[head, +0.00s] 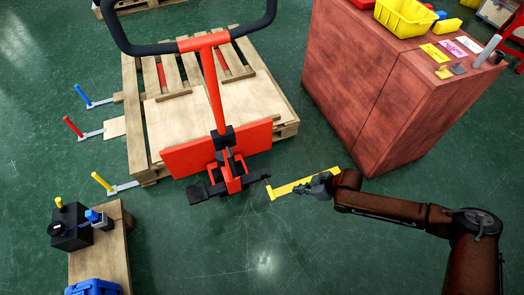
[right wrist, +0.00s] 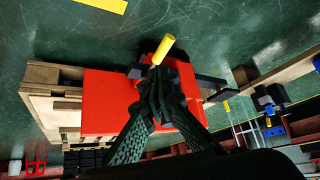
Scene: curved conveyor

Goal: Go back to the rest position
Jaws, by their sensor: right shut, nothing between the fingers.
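My right gripper (head: 322,184) is at the end of my dark red-brown arm, which comes in from the right in the head view. It is over the green floor, right of the red pallet jack (head: 215,150) and left of the red-brown cabinet. In the right wrist view its two dark fingers (right wrist: 157,82) meet at the tips and hold nothing. A yellow cylinder (right wrist: 164,48) shows just beyond the tips; I cannot tell its distance. My left gripper is not in view.
A red-brown cabinet (head: 375,75) with a yellow bin (head: 405,16) stands at upper right. A wooden pallet (head: 290,128) lies under the jack. A low wooden bench (head: 108,250) is at lower left. A yellow floor strip (head: 285,189) passes near my gripper. The lower middle floor is clear.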

